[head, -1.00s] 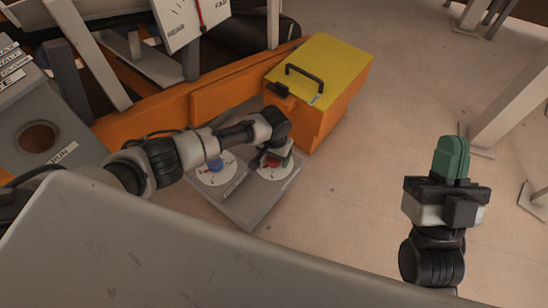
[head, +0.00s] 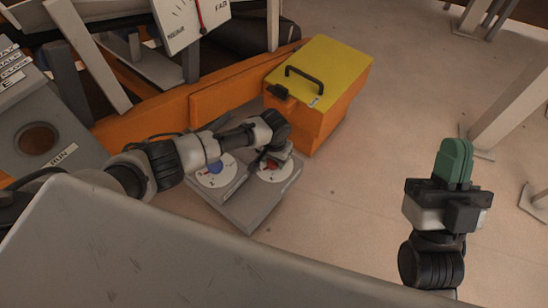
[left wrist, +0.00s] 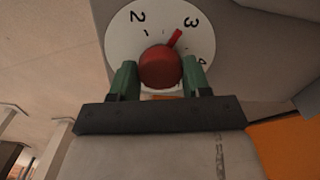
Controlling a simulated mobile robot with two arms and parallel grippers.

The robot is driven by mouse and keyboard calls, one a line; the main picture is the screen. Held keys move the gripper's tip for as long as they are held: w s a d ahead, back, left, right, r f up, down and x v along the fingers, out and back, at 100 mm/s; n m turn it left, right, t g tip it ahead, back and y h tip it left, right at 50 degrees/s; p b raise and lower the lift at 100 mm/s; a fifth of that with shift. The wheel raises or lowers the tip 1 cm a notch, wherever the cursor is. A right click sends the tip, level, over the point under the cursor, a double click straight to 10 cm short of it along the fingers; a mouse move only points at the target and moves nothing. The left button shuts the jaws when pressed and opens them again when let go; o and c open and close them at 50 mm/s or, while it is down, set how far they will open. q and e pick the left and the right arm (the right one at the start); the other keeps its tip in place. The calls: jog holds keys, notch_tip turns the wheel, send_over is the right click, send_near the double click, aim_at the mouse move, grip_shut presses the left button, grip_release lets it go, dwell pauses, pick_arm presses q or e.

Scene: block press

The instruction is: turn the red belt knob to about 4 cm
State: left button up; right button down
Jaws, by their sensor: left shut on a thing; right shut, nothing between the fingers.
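The red belt knob (left wrist: 159,68) sits on a round white dial (left wrist: 118,42) marked 2, 3 and 4 in the left wrist view. Its red pointer aims close to the 3, slightly to the 2 side. My left gripper (left wrist: 161,80) is shut on the knob, one green finger on each side. In the head view, the red dial (head: 274,179) shows partly under my left gripper (head: 273,158), which hides much of the knob. My right gripper (head: 454,162) is shut and empty at the right, over the floor and far from the dials.
A blue knob (head: 217,168) on its own white dial is left of the red one on the same grey panel (head: 255,215). An orange box with a yellow lid (head: 335,65) stands right behind the panel.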

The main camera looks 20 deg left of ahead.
pick_arm(q)
jog(key=shift+r+m, duration=0.1)
jog(key=shift+m, duration=0.3)
jog(key=m+p, duration=0.2)
jog(key=m, duration=0.2)
jog(key=shift+m+p, duration=0.3)
jog(key=shift+m, duration=0.6)
jog(key=m, duration=0.3)
jog(key=shift+m+p, duration=0.35)
jog(key=shift+m, duration=1.55)
pick_arm(e)
jog(key=w+f+g+h, duration=0.3)
jog(key=w+f+g, duration=0.1)
jog(key=f+g, duration=0.5)
jog(key=shift+d+h, duration=0.3)
jog(key=shift+d, duration=0.05)
pick_arm(q)
jog(key=o, duration=0.9)
